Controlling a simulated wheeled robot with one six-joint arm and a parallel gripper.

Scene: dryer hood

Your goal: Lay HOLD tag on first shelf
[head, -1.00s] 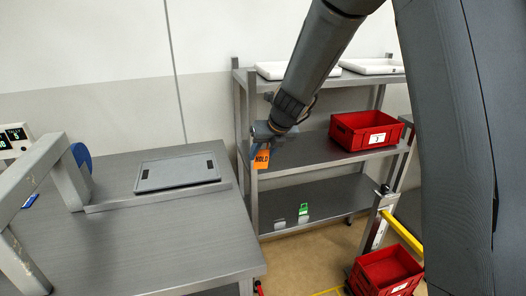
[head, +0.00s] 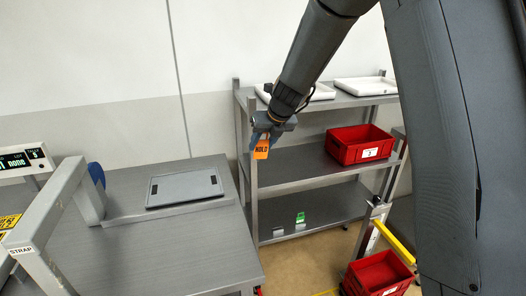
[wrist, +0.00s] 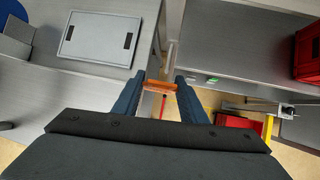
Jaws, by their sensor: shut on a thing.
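The orange HOLD tag (head: 261,149) hangs from my gripper (head: 266,133) at the left front post of the shelf rack. In the wrist view the tag (wrist: 159,87) shows edge-on between the two blue fingers of my gripper (wrist: 160,86), which is shut on it. The rack has a top shelf, a middle shelf (head: 295,168) and a low shelf (head: 325,208). My gripper is in front of the rack's left end, between the top and middle shelves in the picture. I cannot tell whether the tag touches the post.
A red bin (head: 358,145) stands on the middle shelf's right part. White trays (head: 365,86) lie on the top shelf. A green tag (head: 300,217) is on the low shelf. A steel table (head: 170,245) with a grey panel (head: 185,187) stands left. Another red bin (head: 379,275) is lower right.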

